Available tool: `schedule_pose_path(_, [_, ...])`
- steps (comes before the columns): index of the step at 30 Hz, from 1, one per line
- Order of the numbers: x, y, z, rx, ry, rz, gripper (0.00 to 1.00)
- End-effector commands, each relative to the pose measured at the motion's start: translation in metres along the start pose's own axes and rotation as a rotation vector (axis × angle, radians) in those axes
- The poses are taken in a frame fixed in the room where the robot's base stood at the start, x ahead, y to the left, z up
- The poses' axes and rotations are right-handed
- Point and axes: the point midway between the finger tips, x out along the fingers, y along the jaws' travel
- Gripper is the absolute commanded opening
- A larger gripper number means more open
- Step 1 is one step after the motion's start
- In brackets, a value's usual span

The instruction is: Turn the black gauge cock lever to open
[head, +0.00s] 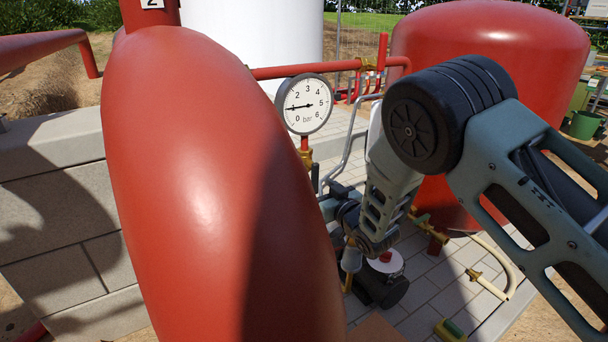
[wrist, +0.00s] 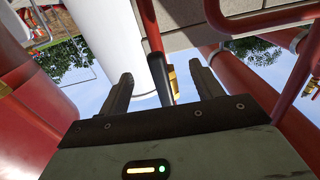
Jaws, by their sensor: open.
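The round white gauge (head: 304,104) reads a little above 1 bar in the head view. The brass gauge cock (head: 305,155) is below it, partly hidden by the red vessel. A black lever (head: 315,178) shows as a short dark upright bar beside the vessel's edge. In the wrist view the black lever (wrist: 160,82) appears between my two fingers, with brass (wrist: 172,78) behind it. My gripper (wrist: 161,88) is open, its fingers apart on either side of the lever in that view. I cannot tell whether either finger touches it. In the head view my gripper (head: 334,192) is partly hidden.
The large red vessel (head: 200,180) fills the near left and hides much of the area below the gauge. A bent grey pipe (head: 345,150) stands close to my gripper. A red tank (head: 490,50) and a white tank (head: 250,40) stand behind. Paving (head: 435,285) lies below.

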Motion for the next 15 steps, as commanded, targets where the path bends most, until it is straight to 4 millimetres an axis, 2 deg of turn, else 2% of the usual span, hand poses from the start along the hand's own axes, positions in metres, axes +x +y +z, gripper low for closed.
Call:
schedule_pose_path(8, [-0.003,0.000,-0.001,0.001,0.000,0.000,0.65])
schedule_pose_path(15, [-0.030,0.000,-0.001,0.001,-0.001,0.001,0.65])
